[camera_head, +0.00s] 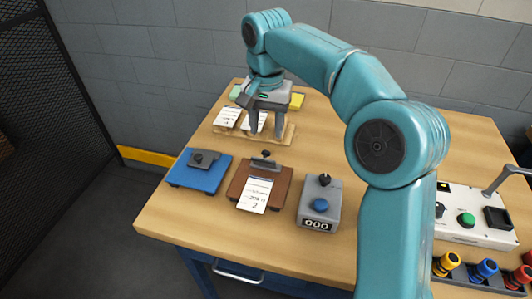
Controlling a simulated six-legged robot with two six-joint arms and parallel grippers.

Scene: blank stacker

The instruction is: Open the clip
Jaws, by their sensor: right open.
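A brown clipboard (237,188) lies near the front left of the table. A grey clip (264,165) with a black knob (266,153) sits at its far edge. A white card (255,195) marked 2 lies on the board, its top edge at the clip. I cannot tell whether the clip is open or shut. My right gripper (265,128) is open, fingers pointing down, over the wooden card rack (225,131) behind the clip and apart from it. Nothing shows between its fingers. My left gripper is not in view.
A blue plate device (184,178) stands left of the clipboard, and a grey counter box (334,190) reading 000 stands right. White cards (228,117) stand at the rack. A white control panel (470,233) and coloured knobbed pieces (486,269) are at right. My right arm crosses the table's middle.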

